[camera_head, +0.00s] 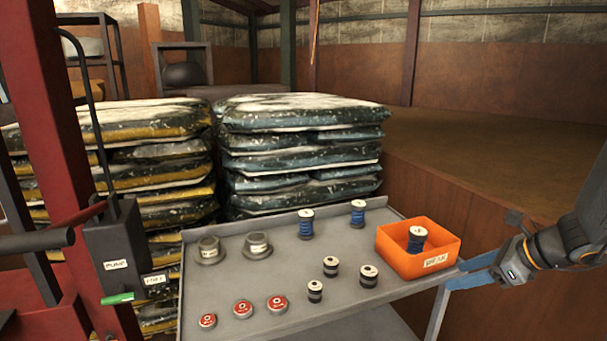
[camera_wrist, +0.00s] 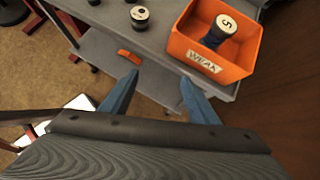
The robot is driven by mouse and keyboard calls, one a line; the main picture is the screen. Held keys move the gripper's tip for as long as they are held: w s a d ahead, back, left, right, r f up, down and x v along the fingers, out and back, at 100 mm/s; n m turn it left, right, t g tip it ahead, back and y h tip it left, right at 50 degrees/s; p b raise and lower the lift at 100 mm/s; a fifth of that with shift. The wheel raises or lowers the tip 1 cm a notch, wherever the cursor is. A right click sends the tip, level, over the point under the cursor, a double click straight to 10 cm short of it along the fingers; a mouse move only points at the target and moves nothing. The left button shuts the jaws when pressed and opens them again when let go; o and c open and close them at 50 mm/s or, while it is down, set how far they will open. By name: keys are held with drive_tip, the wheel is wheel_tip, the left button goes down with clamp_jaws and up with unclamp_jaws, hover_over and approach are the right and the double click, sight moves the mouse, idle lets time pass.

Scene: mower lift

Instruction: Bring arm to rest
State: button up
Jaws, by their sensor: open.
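My gripper (camera_head: 460,274) is at the right end of the grey cart, beside the orange bin, with its blue fingers pointing left. In the wrist view my gripper (camera_wrist: 158,80) has its two blue fingers spread apart with nothing between them. The fingers show over the cart's edge and the floor in that view. My arm reaches in from the right side of the head view.
The orange bin (camera_head: 400,262), labelled WEAK, holds a blue-and-black spool (camera_head: 417,239). The grey cart (camera_head: 225,285) carries more spools, red-topped discs and two grey labelled pieces. Stacked bags (camera_head: 300,150) stand behind. A red post (camera_head: 50,120) and pump box (camera_head: 115,250) are left.

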drive_tip(key=s+a+n+g+h, duration=0.2)
drive_tip(key=s+a+n, duration=0.5)
drive_tip(key=n, duration=0.6)
drive_tip(key=s+a+n+g+h, duration=0.3)
drive_tip(key=s+a+n, duration=0.4)
drive_tip(key=a+n, duration=0.4)
drive_tip(key=f+n, duration=0.1)
drive_tip(key=n, duration=0.2)
drive_tip(key=shift+s+g+h, duration=0.15)
drive_tip(key=shift+g+h, duration=0.15)
drive_tip(key=shift+g, duration=0.1)
